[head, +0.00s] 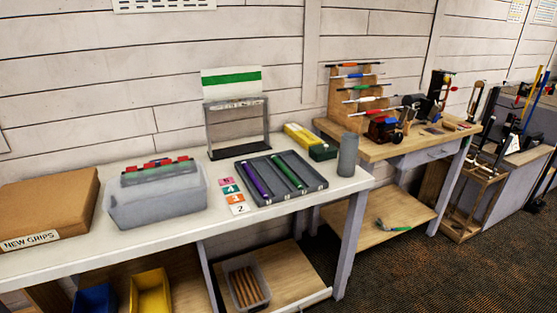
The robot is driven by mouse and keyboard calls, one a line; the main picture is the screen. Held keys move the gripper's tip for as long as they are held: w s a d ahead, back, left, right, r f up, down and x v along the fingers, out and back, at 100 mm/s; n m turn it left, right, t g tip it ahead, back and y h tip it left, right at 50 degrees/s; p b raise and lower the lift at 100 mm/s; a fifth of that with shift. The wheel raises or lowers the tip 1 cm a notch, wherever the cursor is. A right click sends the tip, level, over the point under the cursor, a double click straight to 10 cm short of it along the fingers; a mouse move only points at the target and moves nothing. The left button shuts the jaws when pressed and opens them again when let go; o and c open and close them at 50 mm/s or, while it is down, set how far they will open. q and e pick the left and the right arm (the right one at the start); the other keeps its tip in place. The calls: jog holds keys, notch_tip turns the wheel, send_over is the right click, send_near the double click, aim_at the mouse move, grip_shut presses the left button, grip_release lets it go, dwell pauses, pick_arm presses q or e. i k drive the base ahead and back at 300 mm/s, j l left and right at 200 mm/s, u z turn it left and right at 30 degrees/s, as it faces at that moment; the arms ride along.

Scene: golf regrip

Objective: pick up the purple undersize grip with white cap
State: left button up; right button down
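A purple grip (256,180) lies in a dark grey tray (273,176) on the white table. It lies lengthwise, slanting from the back left to the front right. Neither of my grippers is in view.
Left of the tray are numbered cards (235,198), a translucent bin (158,196) and a "NEW GRIPS" box (45,205). A grey bottle (347,155) stands at the right corner. A dark frame (238,128) and yellow box (299,135) stand behind.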

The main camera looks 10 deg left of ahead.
aim_at(245, 165)
jog(key=u, duration=1.35)
jog(key=i+l, duration=0.1)
jog(key=l, duration=0.35)
jog(key=i+l, duration=0.15)
jog(key=l, duration=0.25)
jog(key=i+l, duration=0.1)
jog(key=l, duration=0.35)
jog(key=i+l, duration=0.1)
jog(key=l, duration=0.3)
jog(key=i+l, duration=0.15)
jog(key=l, duration=0.3)
jog(key=i+l, duration=0.1)
jog(key=l, duration=0.3)
jog(key=i+l, duration=0.1)
jog(key=l, duration=0.35)
jog(key=i+u, duration=0.05)
